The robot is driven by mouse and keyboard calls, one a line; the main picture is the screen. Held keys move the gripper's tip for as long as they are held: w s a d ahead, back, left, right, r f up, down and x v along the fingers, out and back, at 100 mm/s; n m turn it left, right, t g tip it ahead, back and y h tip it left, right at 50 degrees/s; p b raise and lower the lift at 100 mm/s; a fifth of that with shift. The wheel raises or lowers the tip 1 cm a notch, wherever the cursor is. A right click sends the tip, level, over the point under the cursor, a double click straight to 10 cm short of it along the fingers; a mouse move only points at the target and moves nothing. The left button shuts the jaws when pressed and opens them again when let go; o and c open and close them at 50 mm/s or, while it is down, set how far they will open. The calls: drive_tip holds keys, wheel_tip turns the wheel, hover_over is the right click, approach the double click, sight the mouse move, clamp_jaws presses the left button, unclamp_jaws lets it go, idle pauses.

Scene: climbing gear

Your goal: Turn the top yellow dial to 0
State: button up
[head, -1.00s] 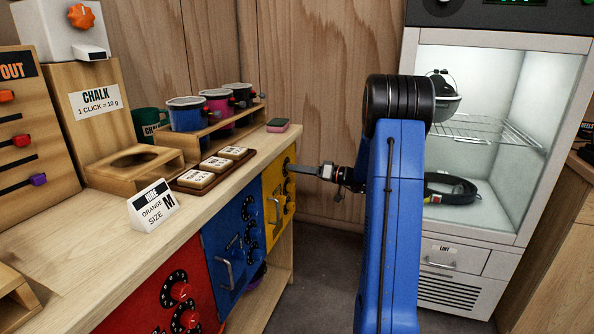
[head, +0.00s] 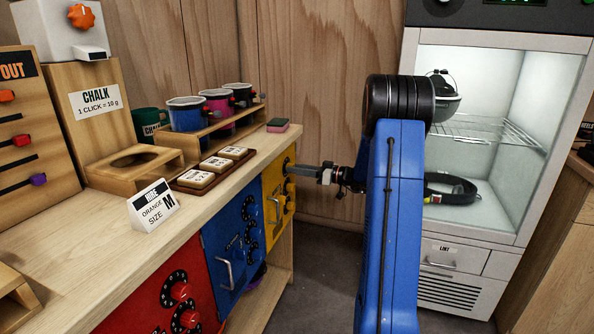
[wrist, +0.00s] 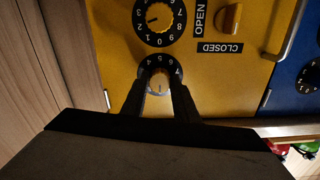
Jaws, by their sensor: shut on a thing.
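The yellow door (head: 271,208) is at the right end of the bench front and fills most of the wrist view (wrist: 110,85). Its top yellow dial (wrist: 159,80) has a black numbered ring, and the wrist view shows it upside down. My gripper (wrist: 159,92) is shut on this dial, one dark finger on each side. A white mark on the knob points toward the bottom of the wrist view; the number there is hidden. A second yellow dial (wrist: 158,16) lies beyond it. In the head view my gripper (head: 296,170) reaches the door from the right.
An orange OPEN/CLOSED knob (wrist: 230,18) and a metal handle (wrist: 284,30) are beside the dials. The blue door (head: 232,250) adjoins the yellow one. The bench top (head: 205,205) overhangs close by. A lit cabinet (head: 480,215) stands on the right.

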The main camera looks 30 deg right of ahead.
drive_tip(key=shift+f, duration=0.15)
drive_tip(key=o, duration=1.1)
drive_tip(key=shift+c, duration=0.2)
drive_tip(key=v, duration=1.7)
drive_tip(key=shift+s+d, duration=0.15)
